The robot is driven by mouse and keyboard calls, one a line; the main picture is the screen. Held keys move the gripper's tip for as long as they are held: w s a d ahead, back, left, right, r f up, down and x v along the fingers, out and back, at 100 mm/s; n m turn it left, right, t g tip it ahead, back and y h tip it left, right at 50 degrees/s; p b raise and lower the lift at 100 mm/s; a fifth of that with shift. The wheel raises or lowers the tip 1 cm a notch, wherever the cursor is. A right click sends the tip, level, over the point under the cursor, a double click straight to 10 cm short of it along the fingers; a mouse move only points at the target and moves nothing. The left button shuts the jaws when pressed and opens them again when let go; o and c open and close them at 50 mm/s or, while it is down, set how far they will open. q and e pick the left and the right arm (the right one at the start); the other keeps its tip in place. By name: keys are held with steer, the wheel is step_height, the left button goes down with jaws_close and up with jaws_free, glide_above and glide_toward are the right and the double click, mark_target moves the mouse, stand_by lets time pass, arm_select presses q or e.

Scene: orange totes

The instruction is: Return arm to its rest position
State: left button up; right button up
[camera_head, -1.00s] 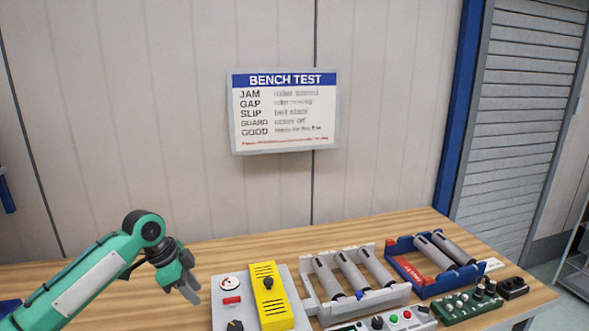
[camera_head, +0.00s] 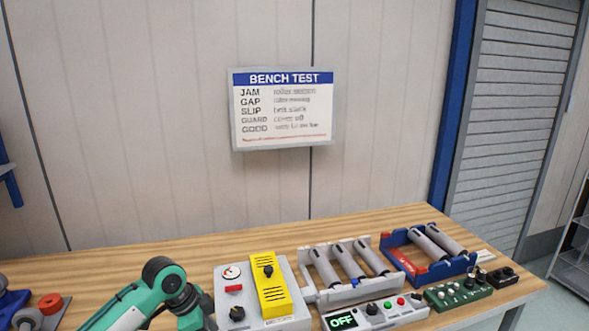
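My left arm, green with dark joints, comes in at the lower left of the head view. Its wrist hangs low at the bench's front, left of the grey control box (camera_head: 237,306). The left gripper's fingertips are cut off by the bottom edge, so its opening cannot be seen. My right arm and gripper are not in view.
The wooden bench (camera_head: 120,262) holds a yellow vented cover (camera_head: 272,288), a grey roller frame (camera_head: 318,297), an OFF display panel (camera_head: 345,321), a blue tray of rollers (camera_head: 415,272) and a green knob board (camera_head: 460,293). A red-topped part (camera_head: 50,303) lies left. The bench's back left is clear.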

arm_select(q)
steer(key=s+d+f+n+t, duration=0.1)
steer(key=s+d+f+n, duration=0.15)
steer(key=s+f, duration=0.45)
steer(key=s+d+f+n+t, duration=0.1)
steer(key=s+d+f+n, duration=0.2)
steer(key=s, duration=0.6)
steer(key=s+a+f+n+y, duration=0.1)
steer(key=s+a+n+y, duration=0.1)
steer(key=s+a+n, duration=0.45)
steer(key=s+a+f+n+y, duration=0.1)
steer(key=s+a+f+y, duration=0.15)
steer(key=s, duration=0.75)
step_height(320, 180, down, 29)
steer(key=g, duration=0.1)
steer(key=s+a+f, duration=0.1)
steer(key=s+f, duration=0.9)
steer(key=s+a+f+m+g, duration=0.1)
steer(key=s+a+f, duration=0.1)
steer(key=s+f, duration=0.7)
steer(key=shift+s+a+f, duration=0.3)
steer(key=shift+s+f, duration=0.05)
steer(key=shift+f, duration=0.55)
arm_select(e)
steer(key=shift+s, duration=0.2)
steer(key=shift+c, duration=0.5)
